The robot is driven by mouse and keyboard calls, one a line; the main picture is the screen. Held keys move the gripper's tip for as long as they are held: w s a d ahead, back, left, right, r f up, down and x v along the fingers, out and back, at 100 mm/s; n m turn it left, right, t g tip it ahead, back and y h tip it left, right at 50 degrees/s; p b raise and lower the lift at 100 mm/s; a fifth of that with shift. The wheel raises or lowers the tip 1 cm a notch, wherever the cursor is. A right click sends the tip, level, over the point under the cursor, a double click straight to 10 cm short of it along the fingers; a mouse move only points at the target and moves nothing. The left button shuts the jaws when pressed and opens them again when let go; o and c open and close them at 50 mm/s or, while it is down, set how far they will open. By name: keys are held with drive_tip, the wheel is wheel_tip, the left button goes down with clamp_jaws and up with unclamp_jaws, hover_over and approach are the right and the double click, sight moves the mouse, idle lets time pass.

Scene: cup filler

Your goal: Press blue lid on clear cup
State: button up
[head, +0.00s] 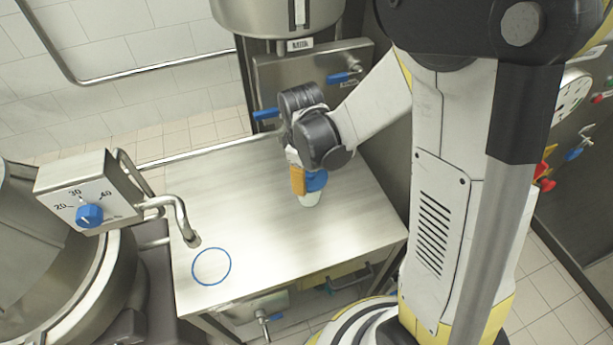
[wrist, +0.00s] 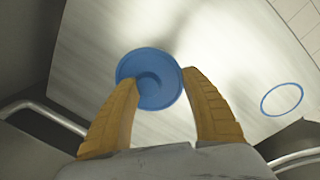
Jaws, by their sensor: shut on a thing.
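The blue lid (head: 317,181) is between the orange fingers of my gripper (head: 299,181), over the counter. It shows as a round disc with a recessed middle at the fingertips in the wrist view (wrist: 150,78). My gripper (wrist: 160,80) is shut on it, a finger on each side. The pale clear cup (head: 309,200) shows just below the lid in the head view, low on the steel counter. The lid hides the cup in the wrist view. I cannot tell whether the lid is seated on the rim or only held against it.
A blue ring (head: 211,267) marks the steel counter (head: 250,220) at front left; the counter between is clear. A bent tap (head: 184,222) and a dial box (head: 88,195) overhang the left edge. A steel hopper (head: 270,15) with blue-handled valves stands behind.

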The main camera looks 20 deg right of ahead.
drive_tip(key=shift+f+b, duration=0.35)
drive_tip(key=shift+f, duration=0.05)
idle(0.4)
drive_tip(key=o, duration=0.8)
drive_tip(key=shift+r, duration=0.15)
drive_tip(key=r, duration=1.1)
drive_tip(key=shift+s+a+r, duration=0.4)
drive_tip(key=s+r+m+t, duration=0.2)
drive_tip(key=s+m, duration=0.1)
drive_tip(key=s+d+r+m+t, duration=0.1)
drive_tip(key=s+r+m+t, duration=0.1)
drive_tip(key=s+m, duration=0.1)
drive_tip(key=s+d+r+m+t, duration=0.1)
drive_tip(key=s+r+m+t, duration=0.1)
drive_tip(key=s, duration=0.2)
drive_tip(key=shift+s+m+y, duration=0.15)
drive_tip(key=shift+m+y, duration=0.15)
drive_tip(key=shift+m, duration=0.1)
